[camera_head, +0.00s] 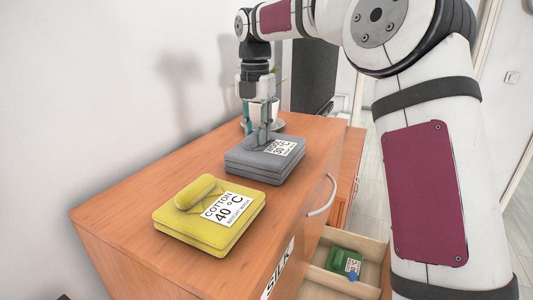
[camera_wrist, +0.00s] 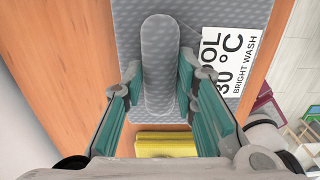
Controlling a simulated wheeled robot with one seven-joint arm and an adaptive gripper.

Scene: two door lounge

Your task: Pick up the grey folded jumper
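The grey folded jumper (camera_head: 262,162) lies on the wooden cabinet top, with a white wool 30 °C label. In the wrist view its flat grey cloth (camera_wrist: 207,15) carries a raised grey roll (camera_wrist: 160,65). My gripper (camera_head: 262,138) points down over the jumper. In the wrist view my gripper (camera_wrist: 160,80) is open, with one teal-padded finger on each side of the roll. Narrow gaps show between the fingers and the roll. The fingers hide part of the roll in the head view.
A yellow folded garment (camera_head: 190,232) with a cotton 40 °C label lies nearer on the cabinet top (camera_head: 130,200). A white dish (camera_head: 275,125) stands behind the jumper. An open drawer (camera_head: 365,245) below right holds a green item (camera_head: 344,262). A wall borders the left.

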